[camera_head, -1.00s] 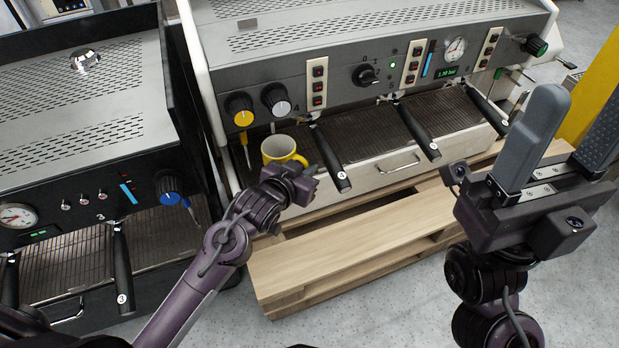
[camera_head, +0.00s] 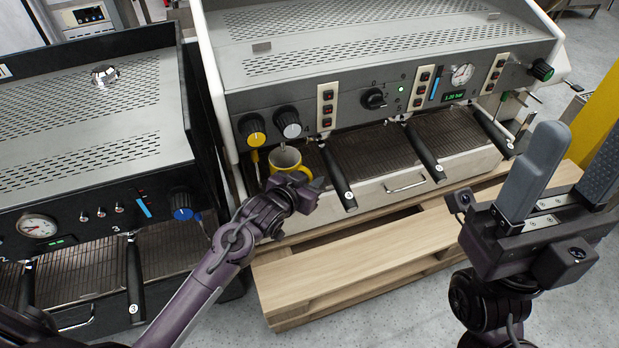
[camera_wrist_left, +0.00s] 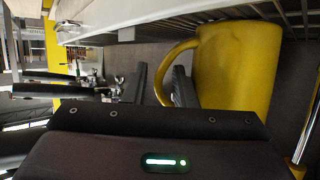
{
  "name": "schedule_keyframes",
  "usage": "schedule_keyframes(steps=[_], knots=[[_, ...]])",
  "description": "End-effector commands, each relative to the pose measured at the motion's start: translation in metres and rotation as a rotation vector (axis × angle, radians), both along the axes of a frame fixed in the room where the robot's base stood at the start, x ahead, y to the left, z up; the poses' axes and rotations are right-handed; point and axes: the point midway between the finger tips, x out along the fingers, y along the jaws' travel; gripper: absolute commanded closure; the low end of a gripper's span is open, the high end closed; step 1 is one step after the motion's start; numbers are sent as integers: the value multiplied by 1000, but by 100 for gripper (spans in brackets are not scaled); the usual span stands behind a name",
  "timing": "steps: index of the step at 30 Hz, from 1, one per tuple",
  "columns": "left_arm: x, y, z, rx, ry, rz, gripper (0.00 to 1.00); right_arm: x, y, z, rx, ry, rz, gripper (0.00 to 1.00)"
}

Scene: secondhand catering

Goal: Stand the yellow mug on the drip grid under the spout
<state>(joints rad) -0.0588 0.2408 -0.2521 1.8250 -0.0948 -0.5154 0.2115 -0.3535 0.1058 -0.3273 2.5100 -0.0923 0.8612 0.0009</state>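The yellow mug (camera_head: 290,167) is upright at the left end of the white-sided machine, its pale inside facing up, with the spout (camera_head: 283,146) showing over its opening. My left gripper (camera_head: 310,187) is at the mug's near right side. My right gripper (camera_head: 570,165) is open and empty.
A black portafilter handle (camera_head: 338,178) is just right of my left gripper. A second machine (camera_head: 90,150) stands at left. A wooden pallet (camera_head: 350,268) lies in front.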

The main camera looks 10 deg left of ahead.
Motion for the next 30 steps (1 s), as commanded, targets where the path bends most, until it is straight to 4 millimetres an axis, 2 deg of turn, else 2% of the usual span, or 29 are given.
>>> schedule_keyframes(steps=[3,13,20,24,30], knots=[[0,0,0,0,1,0,64,0,0,0,0,0,0,43],[-5,1,1,0,4,1,64,5,2,0,-11,28,0,43],[-26,7,11,1,4,0,64,45,18,-19,-100,256,-6,43],[-38,11,17,1,3,1,64,71,29,-40,-165,419,-7,43],[-54,15,24,0,2,1,64,99,42,-76,-252,634,-7,43]])
